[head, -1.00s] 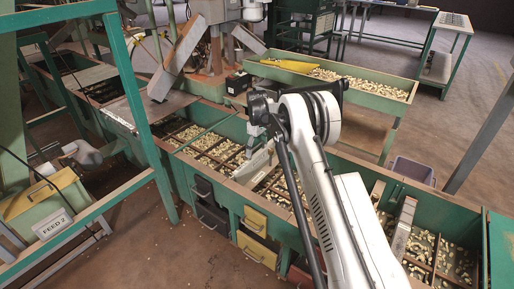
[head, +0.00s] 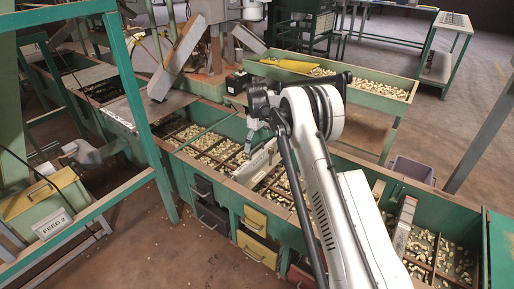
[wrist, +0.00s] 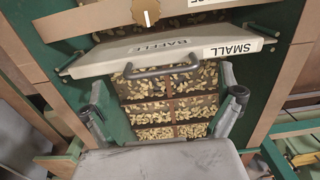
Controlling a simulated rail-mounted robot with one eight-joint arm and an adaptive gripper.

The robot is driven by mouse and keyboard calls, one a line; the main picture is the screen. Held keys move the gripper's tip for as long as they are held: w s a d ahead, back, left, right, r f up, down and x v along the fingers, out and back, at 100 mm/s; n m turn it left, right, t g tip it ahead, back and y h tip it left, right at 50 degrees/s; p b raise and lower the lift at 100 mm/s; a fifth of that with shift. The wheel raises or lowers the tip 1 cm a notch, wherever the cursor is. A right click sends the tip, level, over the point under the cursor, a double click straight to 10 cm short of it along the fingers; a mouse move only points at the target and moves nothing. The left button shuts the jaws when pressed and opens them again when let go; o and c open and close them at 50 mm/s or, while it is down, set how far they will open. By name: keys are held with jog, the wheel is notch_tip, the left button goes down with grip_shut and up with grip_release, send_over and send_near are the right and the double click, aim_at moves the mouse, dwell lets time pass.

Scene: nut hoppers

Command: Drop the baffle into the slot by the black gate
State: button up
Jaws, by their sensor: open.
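The baffle (head: 257,161) is a pale grey plate set across the green nut trough, near the yellow gate (head: 255,219) and the black gate (head: 203,188). In the wrist view the baffle (wrist: 150,55) spans the trough between its side walls, lettered BAFFLE, with a dark grey bar handle (wrist: 162,71) facing me. My gripper (wrist: 163,84) is open, its fingers spread either side of the handle and apart from it. In the head view my gripper (head: 249,146) is just above the baffle. The baffle's lower edge and the slot are hidden.
Nuts lie in the divided trough compartments (wrist: 170,118). A label reading SMALL (wrist: 233,48) is at the baffle's right end. A green frame with a FEED 2 bin (head: 50,200) stands at the left. Another nut tray (head: 375,88) stands behind.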

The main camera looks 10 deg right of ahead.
notch_tip(320, 180, up, 9)
dwell(0.3)
jog(key=shift+r, duration=0.1)
notch_tip(320, 180, up, 9)
jog(key=p, duration=0.5)
dwell(0.8)
dwell(0.5)
